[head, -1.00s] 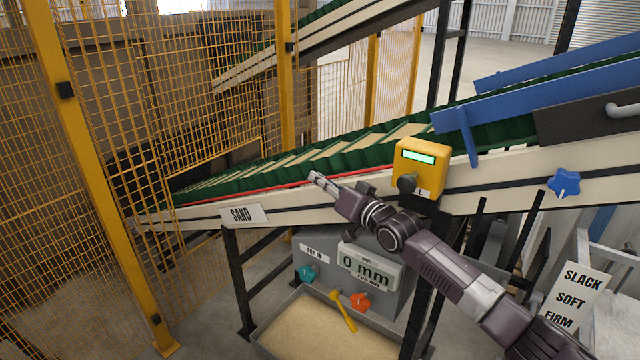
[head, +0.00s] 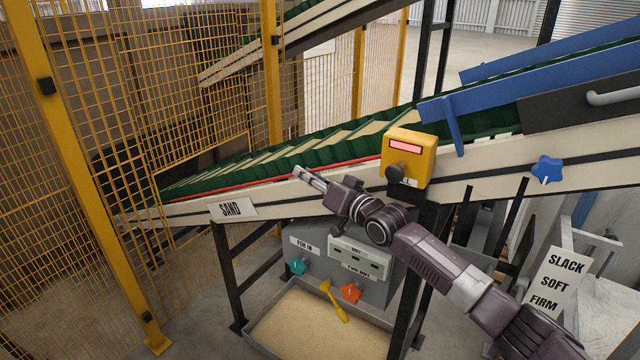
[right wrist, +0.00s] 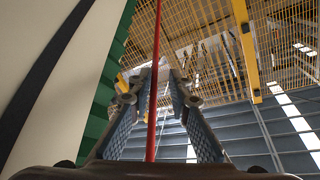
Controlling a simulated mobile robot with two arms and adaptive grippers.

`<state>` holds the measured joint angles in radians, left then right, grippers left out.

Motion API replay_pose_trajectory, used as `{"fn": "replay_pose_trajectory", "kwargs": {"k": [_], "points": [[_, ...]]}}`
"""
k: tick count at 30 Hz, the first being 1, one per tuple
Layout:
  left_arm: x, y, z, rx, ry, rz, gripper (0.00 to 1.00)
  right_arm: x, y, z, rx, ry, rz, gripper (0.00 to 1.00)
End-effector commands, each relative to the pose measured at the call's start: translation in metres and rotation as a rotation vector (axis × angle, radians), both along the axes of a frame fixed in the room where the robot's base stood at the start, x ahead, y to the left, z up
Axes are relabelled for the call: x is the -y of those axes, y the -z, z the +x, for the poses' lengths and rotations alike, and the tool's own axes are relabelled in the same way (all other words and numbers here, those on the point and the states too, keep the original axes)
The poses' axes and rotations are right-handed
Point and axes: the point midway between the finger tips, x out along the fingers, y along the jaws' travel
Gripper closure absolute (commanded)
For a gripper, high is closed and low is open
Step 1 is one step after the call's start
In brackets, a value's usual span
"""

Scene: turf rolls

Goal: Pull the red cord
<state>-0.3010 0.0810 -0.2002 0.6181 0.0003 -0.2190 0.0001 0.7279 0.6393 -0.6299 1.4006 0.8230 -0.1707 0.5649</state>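The red cord (head: 240,181) runs along the near edge of the green conveyor, sloping up to the right toward a yellow box (head: 407,160). The box's small window is lit red. My right gripper (head: 298,174) is at the cord, left of the box. In the right wrist view the cord (right wrist: 153,90) passes between the two fingers of the gripper (right wrist: 155,95), with a gap on both sides; the fingers are apart. Whether the cord touches a finger is hard to tell. My left gripper is not in view.
Below are a grey panel with teal (head: 297,266) and orange (head: 351,293) knobs and a sand tray (head: 262,352). Yellow mesh fencing (head: 200,100) stands at the left.

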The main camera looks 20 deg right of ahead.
Motion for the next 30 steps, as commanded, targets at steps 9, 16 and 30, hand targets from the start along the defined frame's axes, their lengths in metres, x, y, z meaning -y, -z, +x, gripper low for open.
{"fn": "replay_pose_trajectory", "kwargs": {"k": [9,16,30], "points": [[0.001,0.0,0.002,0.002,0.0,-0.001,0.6,0.02,0.001,-0.051,-0.001,-0.002,0.0,0.86],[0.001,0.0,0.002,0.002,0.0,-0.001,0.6,0.035,0.002,-0.088,-0.004,0.001,-0.004,0.86],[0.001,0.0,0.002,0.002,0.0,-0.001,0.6,0.044,0.002,-0.107,-0.005,0.001,-0.003,0.86]]}}
